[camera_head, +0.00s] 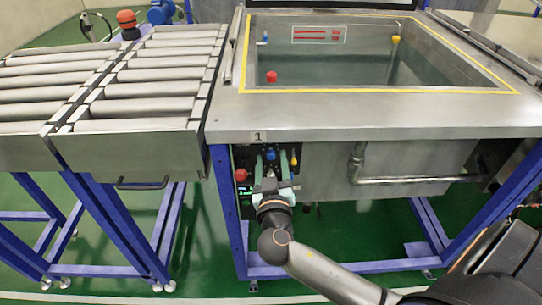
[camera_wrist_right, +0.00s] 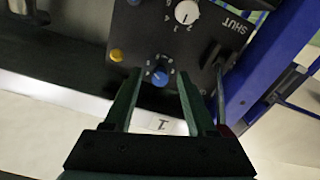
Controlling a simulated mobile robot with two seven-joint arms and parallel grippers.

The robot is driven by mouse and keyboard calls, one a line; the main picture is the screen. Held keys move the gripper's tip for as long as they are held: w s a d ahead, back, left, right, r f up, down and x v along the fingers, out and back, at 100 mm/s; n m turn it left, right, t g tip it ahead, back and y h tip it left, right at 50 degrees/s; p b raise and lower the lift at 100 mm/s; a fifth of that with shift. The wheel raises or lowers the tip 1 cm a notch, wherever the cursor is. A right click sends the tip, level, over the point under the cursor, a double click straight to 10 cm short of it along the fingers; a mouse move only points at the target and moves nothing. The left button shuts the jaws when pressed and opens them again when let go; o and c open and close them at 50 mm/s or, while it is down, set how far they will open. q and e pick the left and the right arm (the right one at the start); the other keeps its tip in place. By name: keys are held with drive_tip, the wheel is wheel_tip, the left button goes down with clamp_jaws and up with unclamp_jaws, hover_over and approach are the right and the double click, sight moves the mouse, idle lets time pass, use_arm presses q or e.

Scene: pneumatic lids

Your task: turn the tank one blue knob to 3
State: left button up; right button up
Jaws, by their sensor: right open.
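The tank one blue knob (camera_wrist_right: 159,76) is on a dark control panel (camera_wrist_right: 150,30). In the right wrist view it lies between the two fingertips of my right gripper (camera_wrist_right: 160,84), with a gap on both sides. Small marks ring the knob, but its setting is too small to read. In the head view the blue knob (camera_head: 271,155) shows just above my right gripper (camera_head: 272,176), which reaches up to the panel under the tank's front edge. The right gripper is open and empty. My left gripper is not in view.
A white numbered dial (camera_wrist_right: 186,12) and a yellow knob (camera_wrist_right: 116,55) sit near the blue knob. A red button (camera_head: 240,175) is on the panel's left. The steel tank (camera_head: 400,110) overhangs the panel, with a roller conveyor (camera_head: 130,105) to the left and blue legs (camera_head: 233,220) nearby.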

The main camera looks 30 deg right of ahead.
clamp_jaws()
idle(0.5)
